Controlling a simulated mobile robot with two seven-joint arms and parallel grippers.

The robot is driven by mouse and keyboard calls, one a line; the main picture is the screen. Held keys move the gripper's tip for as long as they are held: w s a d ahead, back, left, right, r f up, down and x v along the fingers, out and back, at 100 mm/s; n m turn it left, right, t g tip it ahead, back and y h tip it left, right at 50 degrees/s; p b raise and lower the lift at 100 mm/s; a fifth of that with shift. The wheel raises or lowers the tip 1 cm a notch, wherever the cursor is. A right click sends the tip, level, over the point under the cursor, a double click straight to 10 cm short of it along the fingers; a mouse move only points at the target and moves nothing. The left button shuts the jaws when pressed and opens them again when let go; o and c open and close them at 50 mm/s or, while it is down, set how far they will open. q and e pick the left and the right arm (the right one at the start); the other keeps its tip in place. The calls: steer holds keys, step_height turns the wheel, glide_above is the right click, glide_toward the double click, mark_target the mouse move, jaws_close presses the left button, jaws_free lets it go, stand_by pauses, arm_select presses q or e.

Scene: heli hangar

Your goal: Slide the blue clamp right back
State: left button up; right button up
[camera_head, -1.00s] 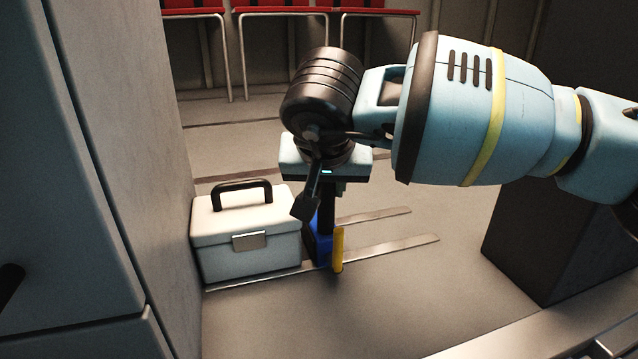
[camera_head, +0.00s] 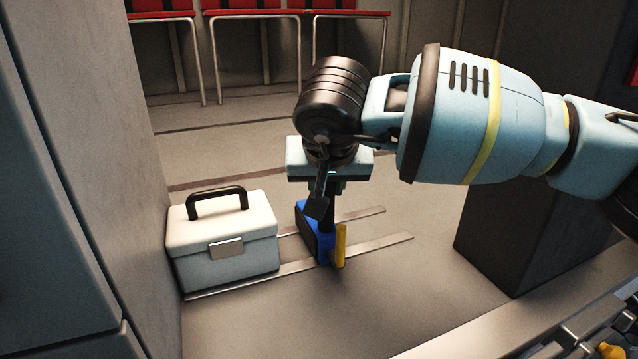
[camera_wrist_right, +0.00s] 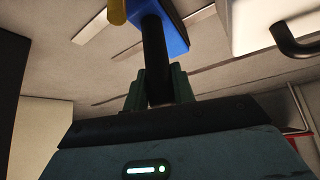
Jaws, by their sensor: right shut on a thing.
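The blue clamp (camera_head: 323,248) sits on two flat metal rails (camera_head: 385,243) on the floor, with a yellow lever (camera_head: 341,245) on its front right and a dark upright post. My right gripper (camera_head: 328,190) comes down from above and is shut on the post. In the right wrist view, the fingers (camera_wrist_right: 159,92) close around the dark post (camera_wrist_right: 156,60), with the blue body (camera_wrist_right: 172,35) beyond. The wrist hides part of the post in the head view. My left gripper is not in view.
A white case (camera_head: 222,245) with a black handle stands left of the clamp, with a small gap between. A dark box (camera_head: 520,235) stands to the right. Red seats (camera_head: 250,10) line the back. The rails right of the clamp are clear.

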steer(key=shift+w+d, duration=0.15)
steer(key=shift+d, duration=0.2)
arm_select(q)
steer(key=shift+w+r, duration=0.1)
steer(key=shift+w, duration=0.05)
arm_select(e)
steer(key=shift+d, duration=0.2)
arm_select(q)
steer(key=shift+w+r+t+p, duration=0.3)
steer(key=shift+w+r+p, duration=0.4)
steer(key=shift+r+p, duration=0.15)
arm_select(e)
steer(key=w+d, duration=0.2)
steer(key=d, duration=0.3)
steer(key=shift+d, duration=0.5)
